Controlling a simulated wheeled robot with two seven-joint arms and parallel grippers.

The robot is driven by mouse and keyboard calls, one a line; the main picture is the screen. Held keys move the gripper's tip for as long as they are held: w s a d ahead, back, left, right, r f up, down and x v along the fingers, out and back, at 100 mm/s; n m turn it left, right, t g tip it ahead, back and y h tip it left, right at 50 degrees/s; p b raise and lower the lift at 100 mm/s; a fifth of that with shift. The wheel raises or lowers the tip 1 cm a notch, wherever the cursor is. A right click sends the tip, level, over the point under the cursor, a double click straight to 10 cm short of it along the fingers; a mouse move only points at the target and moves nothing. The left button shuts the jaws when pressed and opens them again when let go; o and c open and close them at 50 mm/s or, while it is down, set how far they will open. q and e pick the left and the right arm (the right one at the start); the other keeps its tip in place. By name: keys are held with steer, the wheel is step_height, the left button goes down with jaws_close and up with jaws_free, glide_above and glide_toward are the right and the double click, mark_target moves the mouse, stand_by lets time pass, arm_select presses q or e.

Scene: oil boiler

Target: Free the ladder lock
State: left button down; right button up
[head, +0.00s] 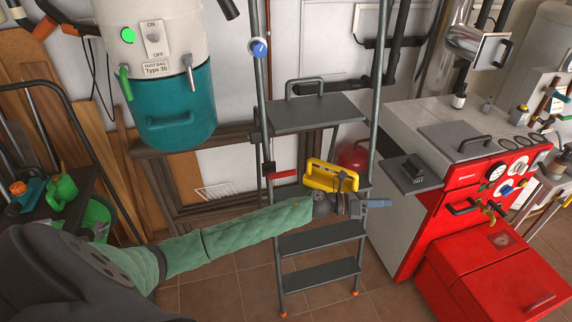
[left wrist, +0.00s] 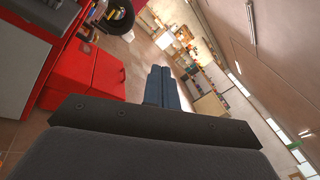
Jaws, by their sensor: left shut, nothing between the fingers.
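A grey step ladder (head: 317,112) stands in the middle of the head view, with a handle above its top platform. A red lever (head: 283,174) on a dark mount sits by its left rail; this looks like the lock. A blue and white round dial (head: 259,48) is higher on that rail. My left gripper (head: 378,203) is in front of the ladder's right rail, right of the red lever and apart from it. Its blue fingers are shut and empty; they also show in the left wrist view (left wrist: 163,88). My right gripper is not in view.
A yellow object (head: 330,176) sits on the ladder close to my left wrist. The red boiler (head: 470,210) stands at the right, with a dark side shelf (head: 411,176). A teal dust bag unit (head: 172,105) hangs at the left. Tiled floor shows below my arm.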

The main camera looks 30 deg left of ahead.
arm_select(q)
steer(key=a+r+m+g+y, duration=0.3)
steer(key=a+r+m+y, duration=0.2)
steer(key=a, duration=0.6)
steer(key=s+a+r+m+g+y+p, duration=0.1)
steer(key=a+r+m+g+y, duration=0.2)
steer(key=a+m, duration=0.6)
steer(key=s+a+r+m+g+y, duration=0.1)
steer(key=a+r+m+g+y, duration=0.2)
steer(key=a, duration=0.9)
step_height(320, 180, up, 4)
steer(key=m+y, duration=0.4)
steer(key=shift+a+g+y+p, duration=0.35)
steer(key=shift+a+g+y, duration=0.05)
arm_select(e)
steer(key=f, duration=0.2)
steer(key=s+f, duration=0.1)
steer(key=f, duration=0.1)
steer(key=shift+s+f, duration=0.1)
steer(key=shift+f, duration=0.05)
arm_select(q)
steer(key=shift+f, duration=0.15)
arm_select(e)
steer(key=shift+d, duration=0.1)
